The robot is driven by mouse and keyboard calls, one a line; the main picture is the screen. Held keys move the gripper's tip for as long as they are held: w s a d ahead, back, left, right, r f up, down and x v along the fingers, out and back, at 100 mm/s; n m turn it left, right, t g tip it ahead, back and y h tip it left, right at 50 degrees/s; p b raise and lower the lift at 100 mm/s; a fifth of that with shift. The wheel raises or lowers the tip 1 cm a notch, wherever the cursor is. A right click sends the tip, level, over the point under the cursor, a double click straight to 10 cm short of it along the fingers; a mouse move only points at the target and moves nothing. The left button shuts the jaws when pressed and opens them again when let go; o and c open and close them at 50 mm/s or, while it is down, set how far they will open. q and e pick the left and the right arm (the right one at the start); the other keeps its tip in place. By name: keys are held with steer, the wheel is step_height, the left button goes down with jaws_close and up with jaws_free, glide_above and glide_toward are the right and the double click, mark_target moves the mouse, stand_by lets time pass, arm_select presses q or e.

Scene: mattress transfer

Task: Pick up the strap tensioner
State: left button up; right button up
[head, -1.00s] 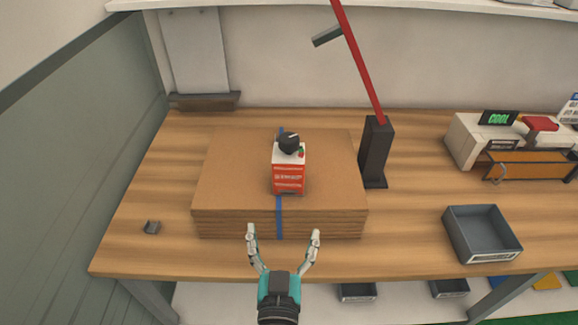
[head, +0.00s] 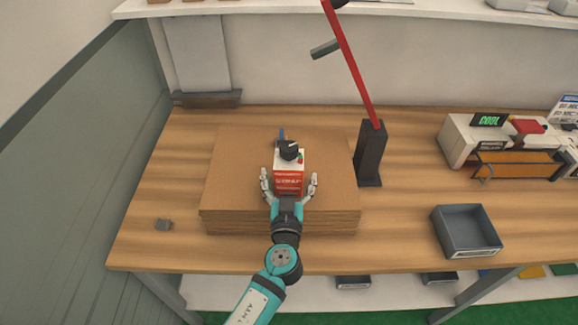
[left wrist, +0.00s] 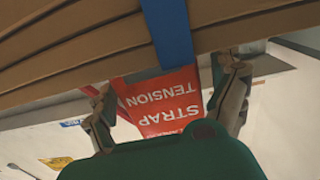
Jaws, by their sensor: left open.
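The strap tensioner (head: 288,179) is a red and white box with a black knob on top. It stands upright on the stack of brown cardboard sheets (head: 235,170), over a blue strap (head: 282,134). My left gripper (head: 289,181) is open, with one finger on each side of the tensioner's lower part. In the left wrist view the tensioner's red face (left wrist: 163,102) with "STRAP TENSION" lettering sits between the two fingers (left wrist: 170,90). I cannot tell whether the fingers touch it. My right gripper is not in view.
A black post (head: 371,152) with a red lever stands right of the stack. A grey tray (head: 466,250) and a white and orange machine (head: 500,152) are further right. A small grey piece (head: 163,224) lies at the left. The bench (head: 180,180) is otherwise clear around the stack.

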arm_select(q)
steer(key=shift+w, duration=0.4)
steer(key=shift+c, duration=0.2)
steer(key=c, duration=1.6)
steer(key=shift+r, duration=0.1)
steer(key=shift+c, duration=0.4)
steer(key=shift+r, duration=0.1)
